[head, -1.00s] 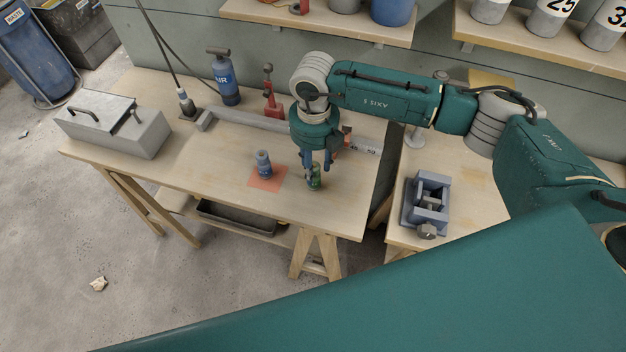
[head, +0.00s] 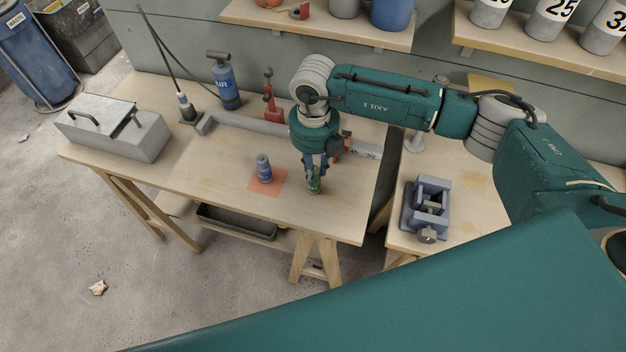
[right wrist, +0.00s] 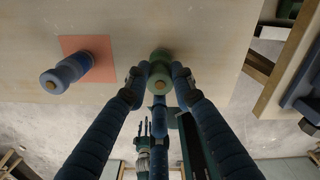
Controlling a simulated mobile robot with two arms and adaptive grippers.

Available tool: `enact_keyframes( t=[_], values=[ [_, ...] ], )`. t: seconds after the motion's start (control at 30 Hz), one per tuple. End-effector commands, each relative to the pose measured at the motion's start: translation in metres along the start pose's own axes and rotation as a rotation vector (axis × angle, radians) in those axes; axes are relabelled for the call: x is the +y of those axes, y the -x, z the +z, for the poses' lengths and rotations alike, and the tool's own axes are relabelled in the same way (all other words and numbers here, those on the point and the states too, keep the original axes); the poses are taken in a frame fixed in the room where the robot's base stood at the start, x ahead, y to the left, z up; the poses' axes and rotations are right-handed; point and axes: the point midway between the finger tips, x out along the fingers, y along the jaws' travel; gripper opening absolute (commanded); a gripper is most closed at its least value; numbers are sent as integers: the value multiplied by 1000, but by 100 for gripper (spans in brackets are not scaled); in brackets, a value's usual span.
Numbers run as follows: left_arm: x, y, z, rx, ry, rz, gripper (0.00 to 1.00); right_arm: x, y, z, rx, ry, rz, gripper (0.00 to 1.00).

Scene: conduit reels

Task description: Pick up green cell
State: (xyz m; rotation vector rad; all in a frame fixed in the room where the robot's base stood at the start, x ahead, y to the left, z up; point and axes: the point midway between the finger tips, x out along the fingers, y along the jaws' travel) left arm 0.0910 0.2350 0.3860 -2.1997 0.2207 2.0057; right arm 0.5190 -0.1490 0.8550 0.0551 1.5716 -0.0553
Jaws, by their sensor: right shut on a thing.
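The green cell (head: 314,184) stands upright on the wooden table, just right of an orange-red square. It also shows in the right wrist view (right wrist: 161,72) between the fingertips. My right gripper (head: 313,174) points down over the cell and is shut on it; the fingers hide part of it. A blue cell (head: 264,168) stands on the orange-red square (head: 268,183), to the left of the gripper and apart from it.
A grey metal box (head: 115,128) sits at the table's left end. A blue air bottle (head: 224,82) and a red tool (head: 271,97) stand at the back. A vise (head: 428,207) is on the right table. The front left of the table is clear.

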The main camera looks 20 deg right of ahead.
Motion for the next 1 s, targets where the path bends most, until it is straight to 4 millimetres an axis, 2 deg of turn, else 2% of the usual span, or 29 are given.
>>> enact_keyframes(
  t=[1.0],
  values=[
    [-1,31,-3,0,0,0,40,0,54,1,-3,-1,1,5]
  ],
)
